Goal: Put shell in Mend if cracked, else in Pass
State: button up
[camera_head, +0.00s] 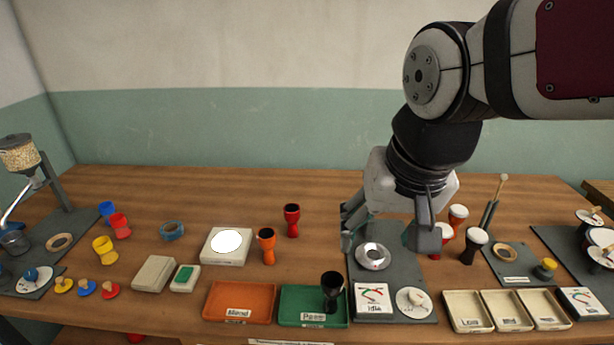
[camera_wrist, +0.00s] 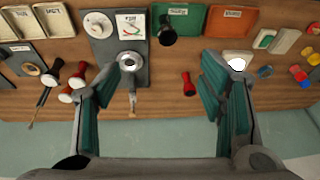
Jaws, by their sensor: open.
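A black goblet shell (camera_head: 331,287) stands upright in the green Pass tray (camera_head: 291,306), at its right end. The orange Mend tray (camera_head: 240,302) beside it is empty. In the wrist view the black shell (camera_wrist: 167,31) shows at the edge of the Pass tray (camera_wrist: 189,19). My gripper (camera_head: 393,233) is open and empty above the grey test board (camera_head: 392,274), behind its metal ring seat (camera_head: 373,257). The seat is empty. A dial card (camera_head: 373,298) on the board reads Idle. Whether the black shell is cracked cannot be told.
A red shell (camera_head: 292,220) and an orange shell (camera_head: 267,245) stand left of the board, near a white lit pad (camera_head: 227,243). Finished drums (camera_head: 474,244) stand close to my gripper's right. Cream trays (camera_head: 467,312) lie front right. The back middle table is clear.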

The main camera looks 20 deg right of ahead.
jog(key=s+n, duration=0.1)
jog(key=s+r+n, duration=0.1)
jog(key=s, duration=0.1)
jog(key=s+n+t, duration=0.1)
jog(key=s, duration=0.1)
jog(key=shift+s+r, duration=0.1)
jog(key=shift+r, duration=0.15)
